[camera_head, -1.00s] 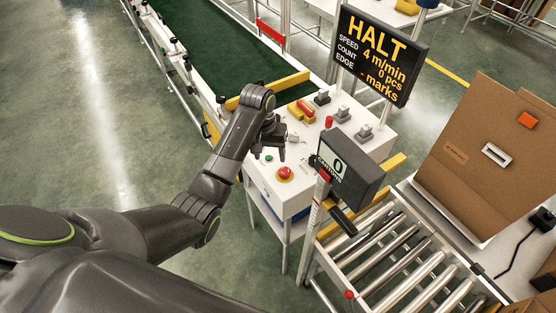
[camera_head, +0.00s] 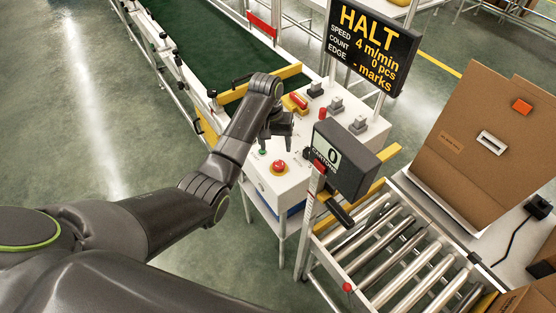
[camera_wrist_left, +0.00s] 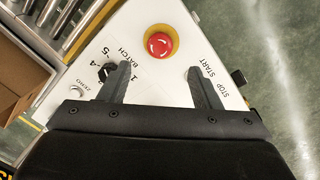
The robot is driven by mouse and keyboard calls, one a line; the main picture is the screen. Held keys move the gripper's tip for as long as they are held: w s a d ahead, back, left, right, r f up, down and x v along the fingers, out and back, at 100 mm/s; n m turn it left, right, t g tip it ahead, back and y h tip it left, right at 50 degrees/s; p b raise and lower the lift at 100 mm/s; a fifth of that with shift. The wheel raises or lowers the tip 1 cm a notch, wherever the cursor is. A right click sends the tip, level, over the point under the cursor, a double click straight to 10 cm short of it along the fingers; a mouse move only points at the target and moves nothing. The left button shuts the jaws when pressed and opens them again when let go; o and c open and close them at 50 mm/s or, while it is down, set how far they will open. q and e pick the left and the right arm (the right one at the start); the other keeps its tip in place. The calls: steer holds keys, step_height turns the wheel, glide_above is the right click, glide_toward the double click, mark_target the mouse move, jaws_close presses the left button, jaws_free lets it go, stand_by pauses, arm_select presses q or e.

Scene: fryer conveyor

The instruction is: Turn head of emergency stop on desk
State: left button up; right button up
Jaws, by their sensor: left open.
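The emergency stop is a red mushroom head (camera_head: 279,167) on a yellow base, at the front of the white control desk (camera_head: 297,183). In the left wrist view the red head (camera_wrist_left: 160,42) shows arrow marks and lies beyond the fingertips, a little above the gap between them. My left gripper (camera_head: 279,138) is above the desk, just behind the red head in the head view. In the left wrist view its two fingers (camera_wrist_left: 160,78) are spread apart with nothing between them. It is not touching the red head. My right gripper is not in view.
A black batch knob (camera_wrist_left: 106,72) and a green start button (camera_head: 262,151) are near the emergency stop. A counter box (camera_head: 345,160) stands close on the right. Several grey switches sit behind. The HALT sign (camera_head: 373,45) rises above, and rollers (camera_head: 400,260) lie to the right.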

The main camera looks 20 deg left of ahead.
mark_target(279, 163)
arm_select(q)
steer(key=f, duration=0.5)
steer(key=d+f, duration=0.1)
steer(key=f, duration=0.2)
steer(key=c, duration=1)
steer(key=m+p, duration=0.1)
steer(key=m, duration=0.2)
steer(key=shift+r+m, duration=0.1)
steer(key=shift+m, duration=0.2)
steer(key=shift+m+g+p, duration=0.4)
steer(key=shift+m+p, duration=0.1)
steer(key=shift+m, duration=1.5)
